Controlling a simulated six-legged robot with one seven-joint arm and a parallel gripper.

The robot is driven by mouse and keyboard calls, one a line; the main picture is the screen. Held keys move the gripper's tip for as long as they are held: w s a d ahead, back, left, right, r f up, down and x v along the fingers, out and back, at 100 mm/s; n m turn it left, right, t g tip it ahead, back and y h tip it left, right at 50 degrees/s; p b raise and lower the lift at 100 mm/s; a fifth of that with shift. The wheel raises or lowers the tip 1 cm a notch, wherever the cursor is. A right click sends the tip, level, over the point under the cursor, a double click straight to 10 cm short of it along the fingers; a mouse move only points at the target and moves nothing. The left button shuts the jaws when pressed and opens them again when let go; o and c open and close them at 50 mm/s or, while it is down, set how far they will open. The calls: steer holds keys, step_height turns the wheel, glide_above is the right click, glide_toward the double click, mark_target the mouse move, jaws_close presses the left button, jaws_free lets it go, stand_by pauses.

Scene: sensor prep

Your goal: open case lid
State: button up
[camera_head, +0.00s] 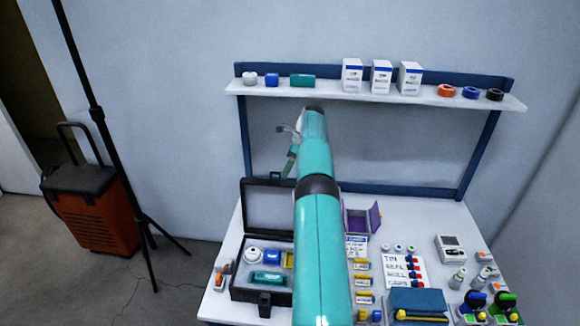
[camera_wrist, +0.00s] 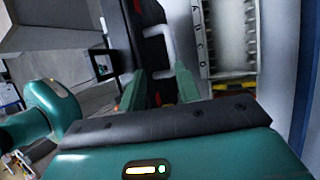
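The black case (camera_head: 236,281) sits on the left part of the white table in the head view. Its lid (camera_head: 268,207) stands raised and upright at the back, so the case is open. A white round piece, a blue piece and a teal piece lie inside. My gripper (camera_head: 289,165) is above the lid's upper right corner, partly hidden by my teal arm. In the wrist view, the two green fingers of my gripper (camera_wrist: 159,88) are apart, with a dark surface and a pale bracket beyond them. I cannot tell whether a finger touches the lid.
A shelf (camera_head: 430,96) with boxes and rings stands behind the table. A purple open box (camera_head: 374,216), labels, a blue case (camera_head: 418,302) and small bottles crowd the table's right side. An orange-and-black wheeled case (camera_head: 95,220) and a tripod stand (camera_head: 97,113) are at left.

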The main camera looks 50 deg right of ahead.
steer(key=shift+v, duration=0.95)
steer(key=shift+s, duration=0.2)
